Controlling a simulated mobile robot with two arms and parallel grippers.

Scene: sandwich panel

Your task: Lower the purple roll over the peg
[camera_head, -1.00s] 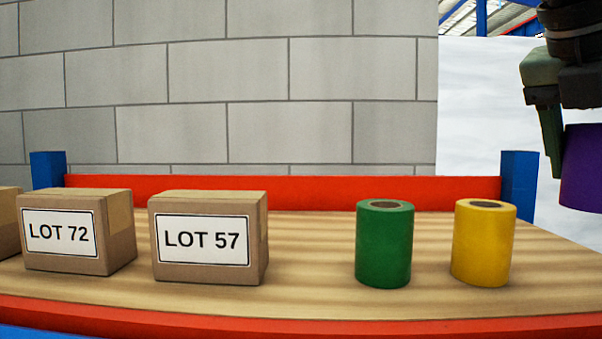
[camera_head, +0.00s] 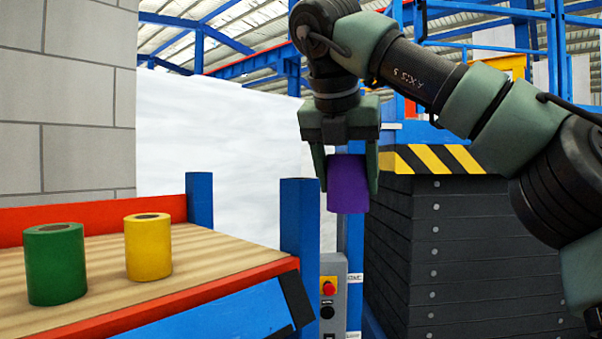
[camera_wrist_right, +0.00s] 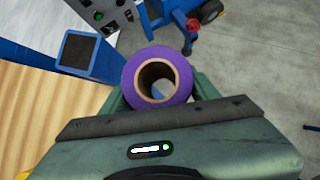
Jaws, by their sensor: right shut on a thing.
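The purple roll (camera_head: 348,184) is held upright between the fingers of my right gripper (camera_head: 347,182), in the air to the right of the wooden shelf. In the right wrist view the purple roll (camera_wrist_right: 179,70) shows from above, with its open brown core, in the right gripper (camera_wrist_right: 163,92). Past the roll, the wrist view shows floor and blue frame parts. I cannot make out the peg in either view. My left gripper is not in view.
A green roll (camera_head: 55,263) and a yellow roll (camera_head: 148,246) stand on the wooden shelf (camera_head: 210,262). A blue post (camera_head: 299,225) and a grey control box (camera_head: 333,292) stand near the held roll. A dark stack (camera_head: 460,250) with a striped edge stands at right.

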